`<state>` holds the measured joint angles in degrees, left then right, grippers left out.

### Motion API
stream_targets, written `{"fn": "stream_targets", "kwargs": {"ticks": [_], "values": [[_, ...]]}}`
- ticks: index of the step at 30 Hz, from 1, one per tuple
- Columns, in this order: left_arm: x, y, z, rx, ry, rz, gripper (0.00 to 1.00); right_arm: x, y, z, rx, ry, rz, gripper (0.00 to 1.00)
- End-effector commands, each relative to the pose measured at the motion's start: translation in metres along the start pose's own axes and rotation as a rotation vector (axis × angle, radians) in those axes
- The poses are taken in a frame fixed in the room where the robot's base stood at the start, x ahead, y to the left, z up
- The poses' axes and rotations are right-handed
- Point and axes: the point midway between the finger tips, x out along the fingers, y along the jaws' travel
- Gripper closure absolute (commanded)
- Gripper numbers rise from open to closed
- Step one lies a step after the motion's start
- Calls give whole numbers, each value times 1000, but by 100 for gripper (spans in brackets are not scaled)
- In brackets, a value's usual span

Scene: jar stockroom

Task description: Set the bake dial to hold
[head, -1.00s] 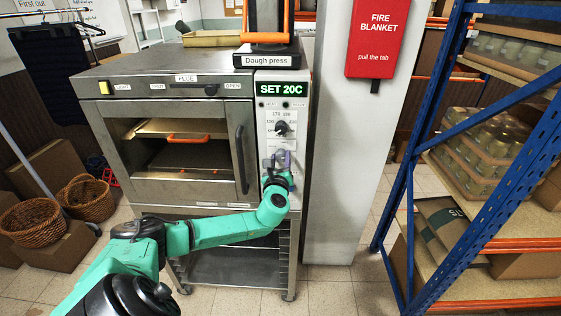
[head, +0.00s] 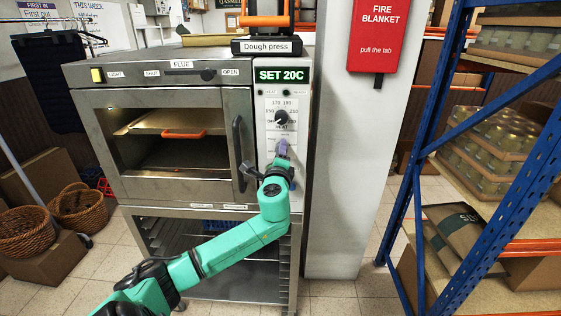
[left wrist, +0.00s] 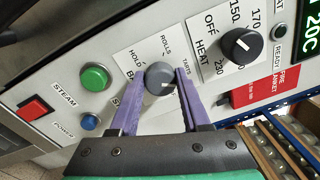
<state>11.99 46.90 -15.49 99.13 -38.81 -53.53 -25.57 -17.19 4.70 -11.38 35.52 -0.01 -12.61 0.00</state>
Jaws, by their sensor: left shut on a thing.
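The bake dial is a grey round knob (left wrist: 159,78) in the left wrist view, with HOLD, ROLLS and TARTS printed around it. A pale mark shows on its lower right side, towards TARTS rather than HOLD. My left gripper (left wrist: 160,88) is shut on the bake dial, one purple finger on each side. In the head view my left gripper (head: 282,150) is at the oven's control panel (head: 264,146), below the heat dial (head: 281,117), and hides the bake dial. The display (head: 281,75) reads SET 20C. My right gripper is not in view.
The black heat dial (left wrist: 242,45) sits close to my fingers in the left wrist view. A green button (left wrist: 95,78), a blue button (left wrist: 90,122) and a red switch (left wrist: 33,109) are on the other side. A blue rack (head: 408,190) stands right of the white pillar (head: 345,180).

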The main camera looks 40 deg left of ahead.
Motion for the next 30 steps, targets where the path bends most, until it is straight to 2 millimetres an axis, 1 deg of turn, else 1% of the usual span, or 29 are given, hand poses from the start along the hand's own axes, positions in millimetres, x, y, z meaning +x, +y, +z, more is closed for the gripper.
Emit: {"fn": "stream_targets", "kwargs": {"ticks": [1, 9, 18, 30], "values": [[0, 6, -2, -49, -2, 1, 100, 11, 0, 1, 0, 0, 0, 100], [0, 5, -2, -305, -11, -2, 100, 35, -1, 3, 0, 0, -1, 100], [0, 5, -3, -590, -21, -4, 100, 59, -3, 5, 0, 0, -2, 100], [0, 5, -3, -969, -34, -7, 100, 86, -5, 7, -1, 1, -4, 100]]}}
